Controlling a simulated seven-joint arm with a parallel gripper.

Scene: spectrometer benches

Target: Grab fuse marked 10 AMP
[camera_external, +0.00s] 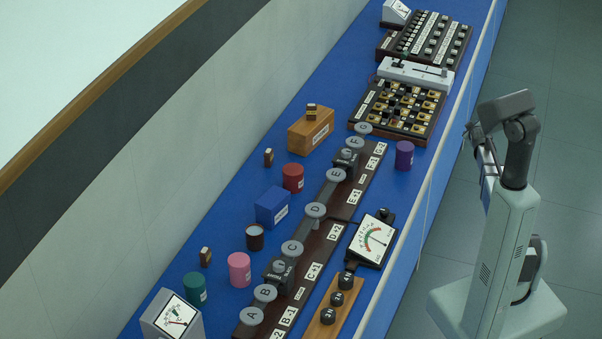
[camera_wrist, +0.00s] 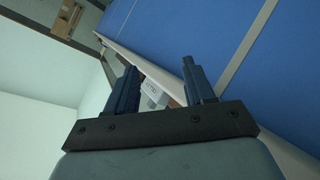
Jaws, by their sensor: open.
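Small dark blocks with pale bands, which may be fuses, show in the external view: one (camera_external: 268,157) on the blue bench at centre left, one (camera_external: 205,256) lower left, and one (camera_external: 311,112) on a wooden box (camera_external: 309,133). Their markings are too small to read, so I cannot tell which is 10 AMP. My gripper (camera_external: 484,155) hangs beside the bench's right edge, well apart from all of them. In the wrist view my gripper (camera_wrist: 160,76) is open, its two dark fingers apart with nothing held between them.
A row of grey knobs on dark rails (camera_external: 315,211) and a meter (camera_external: 374,239) lie between my gripper and the small blocks. Red (camera_external: 293,177), pink (camera_external: 240,268), green (camera_external: 195,288) and purple (camera_external: 404,155) cylinders and a blue box (camera_external: 271,207) stand around. A wall borders the left.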

